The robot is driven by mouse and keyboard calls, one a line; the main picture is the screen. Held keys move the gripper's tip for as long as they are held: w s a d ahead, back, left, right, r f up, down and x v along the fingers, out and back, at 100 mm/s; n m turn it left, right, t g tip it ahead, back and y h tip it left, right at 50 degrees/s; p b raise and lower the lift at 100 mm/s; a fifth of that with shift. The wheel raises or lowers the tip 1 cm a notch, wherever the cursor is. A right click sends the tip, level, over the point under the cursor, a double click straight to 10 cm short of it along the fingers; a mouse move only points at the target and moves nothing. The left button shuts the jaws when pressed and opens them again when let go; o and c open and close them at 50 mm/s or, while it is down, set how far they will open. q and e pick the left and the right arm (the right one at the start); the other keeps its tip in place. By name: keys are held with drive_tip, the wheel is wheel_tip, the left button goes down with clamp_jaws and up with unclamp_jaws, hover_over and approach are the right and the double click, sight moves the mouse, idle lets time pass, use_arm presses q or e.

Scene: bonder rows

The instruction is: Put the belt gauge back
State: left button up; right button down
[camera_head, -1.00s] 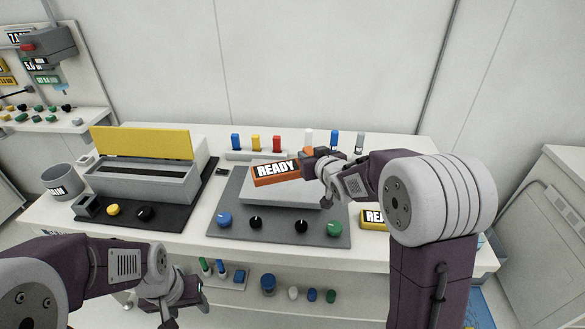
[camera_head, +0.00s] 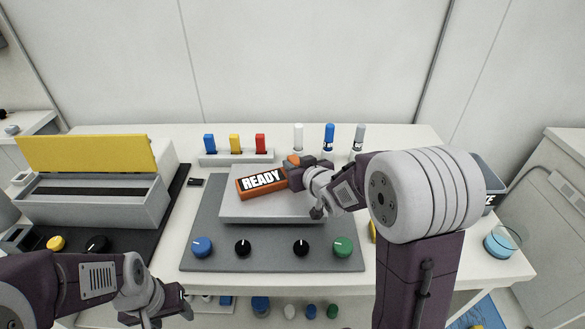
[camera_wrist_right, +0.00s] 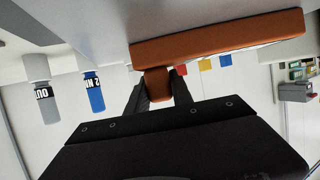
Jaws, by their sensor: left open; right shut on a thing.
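An orange block with a READY label (camera_head: 262,181) is at the back left of the raised light-grey plate (camera_head: 275,210) in the head view. I cannot tell whether it is the belt gauge, or whether it touches the plate. My right gripper (camera_head: 297,164) is shut on the stub at the block's right end. In the right wrist view the orange block (camera_wrist_right: 220,38) spans the top, its stub between the dark fingers of my right gripper (camera_wrist_right: 158,88). My left gripper (camera_head: 182,302) is open and empty, low at the table's front edge.
A dark-grey panel (camera_head: 205,225) with several knobs surrounds the plate. Behind stand a rack (camera_head: 217,158) of blue, yellow and red tabs and white, blue and grey bottles (camera_head: 329,138).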

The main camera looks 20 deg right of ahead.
drive_tip(key=c, duration=1.4)
unclamp_jaws()
drive_tip(key=shift+s, duration=0.3)
drive_tip(key=shift+o, duration=1.4)
drive_tip(key=shift+s+d+r, duration=0.15)
drive_tip(key=shift+s+r, duration=0.05)
drive_tip(key=shift+s, duration=0.05)
drive_tip(key=shift+w+f, duration=0.1)
drive_tip(key=shift+w, duration=0.1)
drive_tip(key=v, duration=0.3)
drive_tip(key=p+v, duration=0.1)
drive_tip(key=v, duration=0.1)
drive_tip(key=shift+r, duration=0.35)
drive_tip(key=b+v, duration=0.1)
drive_tip(key=v, duration=0.2)
drive_tip(key=b+v, duration=0.1)
drive_tip(key=v, duration=0.1)
drive_tip(key=shift+s+f+b, duration=0.2)
drive_tip(key=shift+s+b, duration=0.1)
drive_tip(key=shift+s, duration=0.05)
use_arm(q)
drive_tip(key=shift+s+d+f, duration=0.1)
drive_tip(key=shift+s+f, duration=0.2)
drive_tip(key=shift+f, duration=0.5)
use_arm(e)
drive_tip(key=shift+s+d+r, duration=0.1)
drive_tip(key=shift+s+r, duration=0.25)
drive_tip(key=shift+s, duration=0.2)
